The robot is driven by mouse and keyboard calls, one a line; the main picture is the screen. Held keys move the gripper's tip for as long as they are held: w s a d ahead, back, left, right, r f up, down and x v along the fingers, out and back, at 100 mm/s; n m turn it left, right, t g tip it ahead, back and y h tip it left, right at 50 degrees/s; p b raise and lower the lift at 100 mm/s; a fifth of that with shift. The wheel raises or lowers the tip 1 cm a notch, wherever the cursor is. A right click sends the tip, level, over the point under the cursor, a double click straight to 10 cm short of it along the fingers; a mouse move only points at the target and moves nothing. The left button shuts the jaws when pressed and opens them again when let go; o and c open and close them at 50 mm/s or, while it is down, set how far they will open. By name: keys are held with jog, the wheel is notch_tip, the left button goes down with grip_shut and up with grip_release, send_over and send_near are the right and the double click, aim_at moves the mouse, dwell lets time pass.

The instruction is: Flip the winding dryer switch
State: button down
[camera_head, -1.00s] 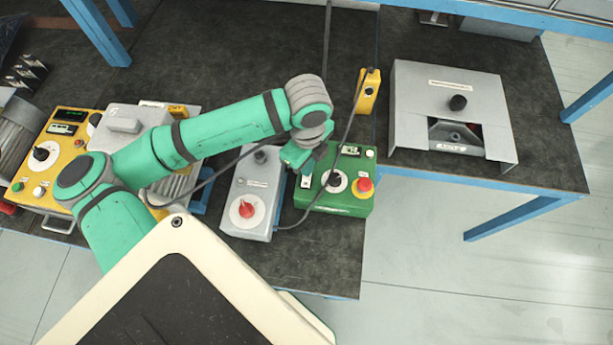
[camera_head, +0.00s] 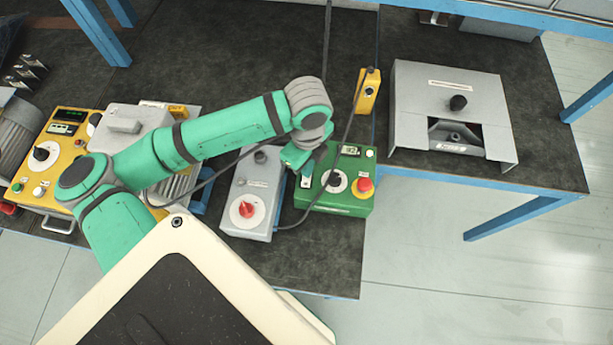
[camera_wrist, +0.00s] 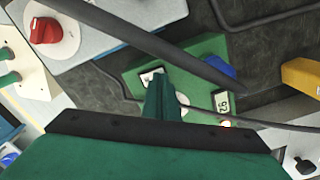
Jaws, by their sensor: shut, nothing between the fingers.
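The green control box (camera_head: 340,202) stands near the front edge of the bench. It bears a black knob on a white dial, a red stop button and a small display. A small switch on a pale plate (camera_wrist: 151,75) shows on this box in the wrist view; its label is not legible. My gripper (camera_head: 305,172) is shut and empty at the box's left side, its fingers (camera_wrist: 162,88) pointing down close to the switch. The fingers partly cover the switch and dial, so contact and switch position cannot be told.
A grey box with a red knob (camera_head: 246,210) stands just left. A dark cable runs close past my gripper. A yellow pendant (camera_head: 368,90) lies behind, and a grey housing (camera_head: 410,85) stands right. A yellow control panel (camera_head: 62,145) stands far left.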

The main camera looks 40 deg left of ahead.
jog(key=shift+f, duration=0.5)
jog(key=shift+r, duration=0.15)
notch_tip(320, 180, up, 7)
dwell(1.1)
